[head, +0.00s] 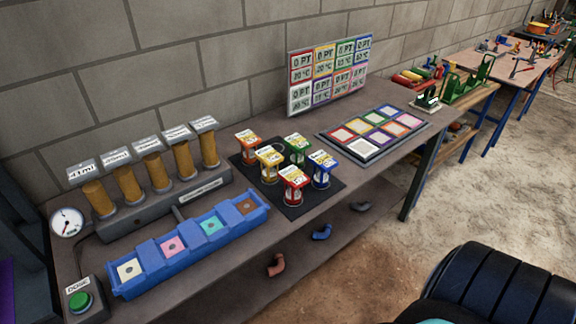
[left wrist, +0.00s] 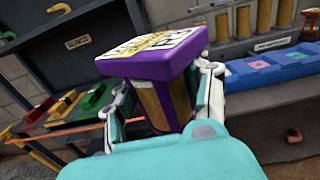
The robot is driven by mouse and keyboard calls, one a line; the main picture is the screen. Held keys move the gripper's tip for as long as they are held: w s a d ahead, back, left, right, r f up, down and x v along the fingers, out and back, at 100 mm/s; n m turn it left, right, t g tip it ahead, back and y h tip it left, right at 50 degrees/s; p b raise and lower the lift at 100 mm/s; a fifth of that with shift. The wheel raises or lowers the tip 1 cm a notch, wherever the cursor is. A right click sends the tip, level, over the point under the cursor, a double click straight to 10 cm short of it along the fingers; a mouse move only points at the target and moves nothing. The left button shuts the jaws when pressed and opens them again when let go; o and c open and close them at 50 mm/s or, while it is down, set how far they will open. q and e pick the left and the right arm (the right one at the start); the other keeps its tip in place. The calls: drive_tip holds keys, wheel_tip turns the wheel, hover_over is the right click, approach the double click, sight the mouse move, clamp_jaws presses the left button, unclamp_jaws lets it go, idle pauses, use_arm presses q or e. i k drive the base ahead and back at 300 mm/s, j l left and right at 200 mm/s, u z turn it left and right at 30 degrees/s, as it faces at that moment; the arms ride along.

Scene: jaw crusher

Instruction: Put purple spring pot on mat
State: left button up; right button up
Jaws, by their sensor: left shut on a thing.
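The purple spring pot (left wrist: 155,55) fills the middle of the left wrist view. It has a purple lid with a white and yellow label, a purple base and a brownish-yellow body. My left gripper (left wrist: 164,98) is shut on it, with a finger on either side, and holds it tilted. In the head view the left gripper is not seen. A dark mat (head: 318,199) lies on the bench with several pots on it: orange (head: 247,145), yellow (head: 269,162), green (head: 297,149), blue (head: 321,168) and red (head: 293,185). My right gripper is not in view.
A tray of coloured squares (head: 340,147) lies right of the mat, below a sign board (head: 329,75). Left of the mat stand a blue bin row (head: 190,243), several brown cylinders (head: 155,170), a gauge (head: 67,222) and a green button (head: 80,301).

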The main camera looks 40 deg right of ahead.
sight(276, 149)
drive_tip(key=i+l, duration=0.15)
drive_tip(key=l, duration=0.65)
drive_tip(key=i+l+u, duration=0.1)
drive_tip(key=l, duration=0.65)
drive_tip(key=i+l, duration=0.15)
drive_tip(key=l, duration=0.65)
drive_tip(key=i+l, duration=0.1)
drive_tip(key=l, duration=0.7)
drive_tip(key=i+l+u, duration=0.1)
drive_tip(key=l, duration=0.7)
drive_tip(key=i+l, duration=0.1)
drive_tip(key=l, duration=0.7)
drive_tip(key=i+u, duration=0.05)
